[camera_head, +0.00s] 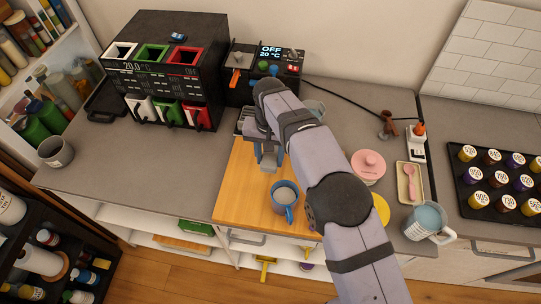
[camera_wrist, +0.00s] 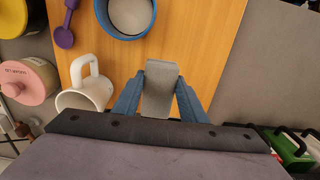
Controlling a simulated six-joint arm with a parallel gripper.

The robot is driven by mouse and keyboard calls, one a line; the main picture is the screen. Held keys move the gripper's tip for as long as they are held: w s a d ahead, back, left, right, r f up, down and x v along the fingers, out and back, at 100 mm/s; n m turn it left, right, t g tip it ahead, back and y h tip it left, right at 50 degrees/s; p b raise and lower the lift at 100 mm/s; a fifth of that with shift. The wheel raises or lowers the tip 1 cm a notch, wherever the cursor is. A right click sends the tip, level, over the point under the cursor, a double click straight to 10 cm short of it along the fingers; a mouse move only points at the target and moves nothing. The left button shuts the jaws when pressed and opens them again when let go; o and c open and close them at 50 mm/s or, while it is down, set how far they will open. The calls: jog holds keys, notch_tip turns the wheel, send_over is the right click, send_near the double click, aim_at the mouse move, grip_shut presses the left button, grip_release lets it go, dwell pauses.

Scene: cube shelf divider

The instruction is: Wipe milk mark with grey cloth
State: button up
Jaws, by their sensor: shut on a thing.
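My gripper (camera_wrist: 160,80) has its blue fingers shut on a small grey block-like piece, which looks like the grey cloth (camera_wrist: 160,92). In the head view my gripper (camera_head: 268,155) is over the back part of the wooden board (camera_head: 238,187), with the grey cloth (camera_head: 269,161) between its fingers. I cannot tell whether the cloth touches the board. A blue mug (camera_head: 286,194) with pale contents stands nearer the board's front; it also shows in the wrist view (camera_wrist: 128,18). I cannot make out a milk mark; my arm and gripper hide part of the board.
The wrist view shows a white mug (camera_wrist: 87,92) left of my gripper and a purple spoon (camera_wrist: 66,24). A pink lidded pot (camera_head: 368,166), a tray (camera_head: 409,181) and a jug (camera_head: 425,220) stand right. A black machine (camera_head: 165,75) is back left. The left counter is mostly clear.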

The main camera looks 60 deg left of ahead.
notch_tip(320, 180, down, 5)
jog(key=b, duration=0.3)
jog(key=shift+w+a, duration=0.3)
jog(key=shift+a, duration=0.1)
jog(key=shift+w+a+p, duration=0.4)
jog(key=shift+w, duration=0.05)
jog(key=shift+w, duration=0.1)
jog(key=shift+f+b, duration=0.5)
jog(key=shift+f, duration=0.25)
jog(key=shift+r, duration=0.15)
dwell(0.4)
jog(key=shift+s+d, duration=0.1)
jog(key=shift+s, duration=0.15)
jog(key=shift+s+d+r+p, duration=0.1)
jog(key=shift+s+d+p, duration=0.25)
jog(key=shift+s+d, duration=0.25)
jog(key=shift+d, duration=0.1)
